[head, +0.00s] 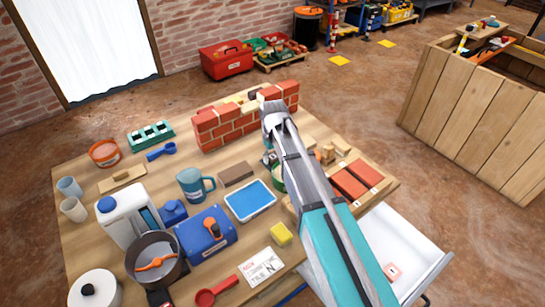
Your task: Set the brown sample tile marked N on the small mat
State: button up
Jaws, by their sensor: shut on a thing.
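My gripper (268,158) is low over the middle of the table, largely hidden behind my own arm. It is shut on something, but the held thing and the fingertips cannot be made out. A brown block (236,173) is just left of the gripper; no letter N can be read on it. A blue rectangular pad with a pale rim (250,200) lies in front of that block and looks bare; I cannot tell if it is the small mat. A white card (262,268) with printed words lies near the front edge.
A low red brick wall (232,124) with a gap on top stands behind the gripper. A teal mug (194,185), blue box (206,235), white jug (125,222) and yellow sponge (281,234) crowd the left and front. Red bricks (350,187) lie in a wooden tray at right.

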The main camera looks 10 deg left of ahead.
aim_at(273, 156)
jog(key=shift+f, duration=0.2)
jog(key=o, duration=1)
jog(key=shift+r, duration=0.1)
jog(key=shift+r, duration=0.1)
notch_tip(273, 156, up, 12)
jog(key=p, duration=1.2)
dwell(0.5)
jog(key=s+d+m, duration=0.3)
jog(key=s+d, duration=0.1)
jog(key=d, duration=0.6)
jog(key=s+d+m, duration=0.3)
jog(key=s+d, duration=0.2)
jog(key=d, duration=0.6)
jog(key=s+d+m, duration=0.3)
jog(key=s+d, duration=0.1)
jog(key=d, duration=0.7)
jog(key=shift+s+d+m, duration=0.25)
jog(key=shift+s+m, duration=0.05)
